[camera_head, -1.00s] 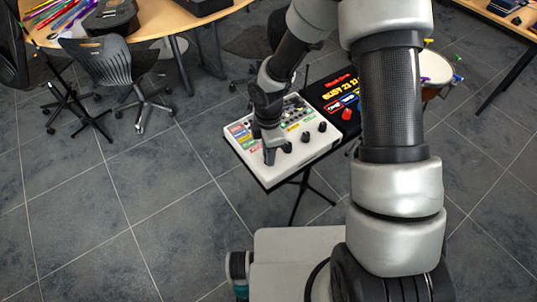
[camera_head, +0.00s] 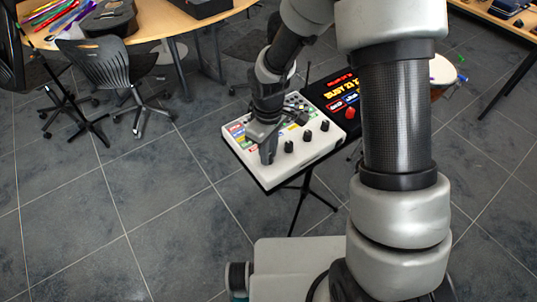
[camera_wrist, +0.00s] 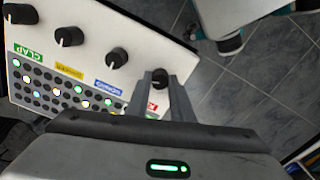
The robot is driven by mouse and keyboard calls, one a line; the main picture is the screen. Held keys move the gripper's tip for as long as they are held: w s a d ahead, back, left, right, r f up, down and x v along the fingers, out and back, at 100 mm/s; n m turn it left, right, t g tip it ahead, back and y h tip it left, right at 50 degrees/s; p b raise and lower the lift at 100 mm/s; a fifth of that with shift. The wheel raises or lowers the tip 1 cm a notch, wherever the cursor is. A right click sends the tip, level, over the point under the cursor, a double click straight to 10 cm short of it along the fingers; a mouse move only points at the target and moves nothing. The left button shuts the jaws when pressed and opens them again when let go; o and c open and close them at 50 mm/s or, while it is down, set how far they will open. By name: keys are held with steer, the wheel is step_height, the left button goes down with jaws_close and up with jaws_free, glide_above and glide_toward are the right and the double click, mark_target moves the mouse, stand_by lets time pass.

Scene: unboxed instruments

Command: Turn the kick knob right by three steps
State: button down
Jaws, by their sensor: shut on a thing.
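The white drum machine (camera_head: 310,152) stands on a dark stand, with a row of black knobs along its near edge. The kick knob (camera_wrist: 160,75) is the end one, by a red label (camera_wrist: 153,108) that is partly hidden by my finger. My gripper (camera_wrist: 162,78) is shut on this knob, with one finger on each side of it. In the head view my gripper (camera_head: 267,158) reaches down at the left end of the knob row and hides the kick knob.
Three other black knobs show in the wrist view, the nearest (camera_wrist: 117,57) just left of my fingers. Rows of lit and dark buttons (camera_wrist: 62,90) lie below. A dark panel with a red knob (camera_head: 350,113) adjoins the machine's right. Chairs (camera_head: 98,68) stand at left.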

steer(key=shift+m+b, duration=0.6)
steer(key=shift+m, duration=1.1)
steer(key=c, duration=1.5)
jaws_free()
steer(key=shift+c, duration=0.2)
step_height(320, 180, up, 17)
steer(key=p, duration=0.1)
steer(key=shift+r, duration=0.2)
